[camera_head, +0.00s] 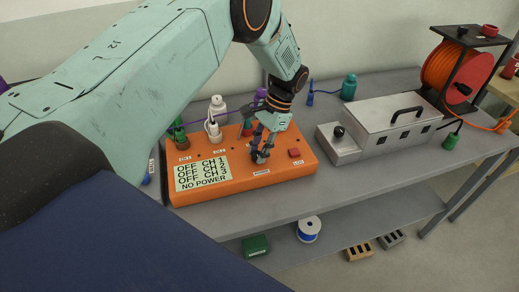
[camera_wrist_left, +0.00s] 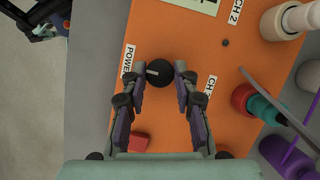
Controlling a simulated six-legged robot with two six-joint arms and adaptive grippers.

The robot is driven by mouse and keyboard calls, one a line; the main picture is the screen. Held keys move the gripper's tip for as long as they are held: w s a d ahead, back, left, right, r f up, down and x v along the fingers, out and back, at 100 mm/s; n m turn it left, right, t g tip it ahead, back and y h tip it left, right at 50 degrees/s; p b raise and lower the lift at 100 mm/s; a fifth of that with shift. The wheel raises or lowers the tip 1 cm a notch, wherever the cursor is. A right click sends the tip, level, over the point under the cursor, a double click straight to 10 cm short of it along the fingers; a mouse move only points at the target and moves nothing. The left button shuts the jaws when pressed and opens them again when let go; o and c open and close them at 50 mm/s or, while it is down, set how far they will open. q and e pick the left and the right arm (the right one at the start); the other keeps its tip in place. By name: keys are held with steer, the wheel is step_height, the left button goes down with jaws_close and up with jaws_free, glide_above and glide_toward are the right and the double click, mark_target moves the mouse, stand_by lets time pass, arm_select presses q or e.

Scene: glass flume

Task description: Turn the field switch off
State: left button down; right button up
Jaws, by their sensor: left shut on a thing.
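An orange control box (camera_head: 285,177) sits on the grey bench. Its display (camera_head: 202,173) reads OFF CH 1, OFF CH 2, OFF CH 3, NO POWER. My left gripper (camera_head: 260,156) reaches down onto the box's top near its front edge. In the left wrist view its fingers are shut on a round black knob (camera_wrist_left: 159,72) with a pale pointer mark, beside a POWER label (camera_wrist_left: 129,60). In the head view the gripper mostly hides this knob. I cannot tell which control is the field switch. My right gripper is in neither view.
A red button (camera_head: 294,153) is right of the gripper. White, green and red plugs stand along the box's back. A small grey box with a black knob (camera_head: 339,131) and a lidded metal box (camera_head: 398,125) stand right. An orange cable reel (camera_head: 450,68) is behind.

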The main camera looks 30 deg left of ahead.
arm_select(q)
steer(key=shift+w+a+r, duration=0.1)
steer(key=shift+r, duration=0.05)
steer(key=c, duration=1)
jaws_free()
steer(key=v, duration=1.2)
